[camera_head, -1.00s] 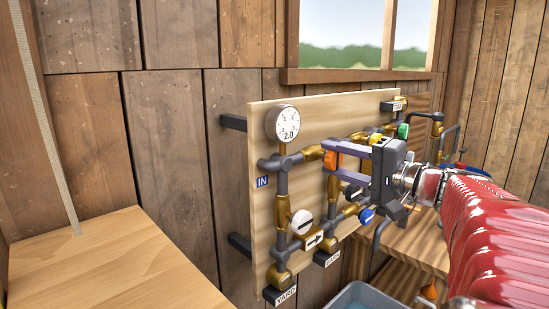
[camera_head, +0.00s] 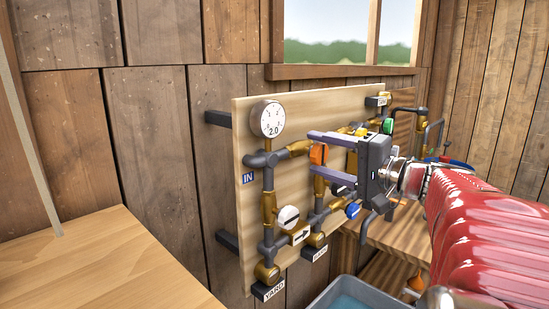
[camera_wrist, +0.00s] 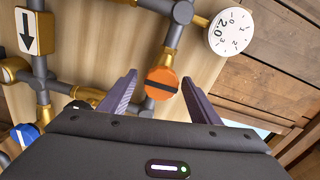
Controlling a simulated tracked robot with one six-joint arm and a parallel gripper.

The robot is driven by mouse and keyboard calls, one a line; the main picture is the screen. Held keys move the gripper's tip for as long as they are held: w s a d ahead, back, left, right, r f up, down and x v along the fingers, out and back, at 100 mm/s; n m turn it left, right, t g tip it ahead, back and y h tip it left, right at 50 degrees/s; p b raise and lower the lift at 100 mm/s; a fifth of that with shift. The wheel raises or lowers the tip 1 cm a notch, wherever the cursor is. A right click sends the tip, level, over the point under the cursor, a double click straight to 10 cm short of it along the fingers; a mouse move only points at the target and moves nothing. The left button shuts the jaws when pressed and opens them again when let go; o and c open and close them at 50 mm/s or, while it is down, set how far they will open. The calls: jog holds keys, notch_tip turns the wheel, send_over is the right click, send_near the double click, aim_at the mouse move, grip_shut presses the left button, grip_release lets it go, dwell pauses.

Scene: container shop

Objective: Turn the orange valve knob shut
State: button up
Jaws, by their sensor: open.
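The orange valve knob (camera_head: 319,153) sits on a brass valve in the pipework on the wooden board. In the wrist view the round orange knob (camera_wrist: 162,83) shows a dark bar across its face, lying roughly level in the picture. My gripper (camera_head: 316,152) is open, its two purple fingers reaching toward the board around the knob. In the wrist view my gripper (camera_wrist: 163,88) has one finger left and one right of the knob, with visible gaps on both sides. Whether the fingertips reach past the knob's face is hard to tell.
A round gauge (camera_head: 269,119) reading about 2.0 stands upper left of the knob. A white knob (camera_head: 288,217), a blue knob (camera_head: 353,210) and a green knob (camera_head: 388,126) sit on nearby pipes. A grey tub (camera_head: 362,296) of water lies below. A wooden bench (camera_head: 110,265) is at left.

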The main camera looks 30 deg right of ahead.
jog(key=v, duration=1.3)
jog(key=shift+s+d, duration=0.2)
jog(key=shift+s, duration=0.1)
jog(key=shift+f, duration=0.1)
jog(key=w+a+f+g, duration=0.4)
jog(key=a+f, duration=0.1)
jog(key=f, duration=0.4)
jog(key=w+a+f+g, duration=0.3)
jog(key=a+f, duration=0.1)
jog(key=f, duration=0.5)
jog(key=s+a+f+n+g+h, duration=0.2)
jog(key=s+a+n, duration=0.4)
jog(key=a, duration=0.3)
jog(key=s+a+f+n+g+h, duration=0.2)
jog(key=s+a+f+n, duration=0.3)
jog(key=a, duration=0.5)
notch_tip(320, 180, down, 2)
jog(key=shift+s+f+n+h, duration=0.15)
jog(key=shift+s+n+h, duration=0.3)
jog(key=shift+h, duration=0.45)
jog(key=shift+d, duration=0.1)
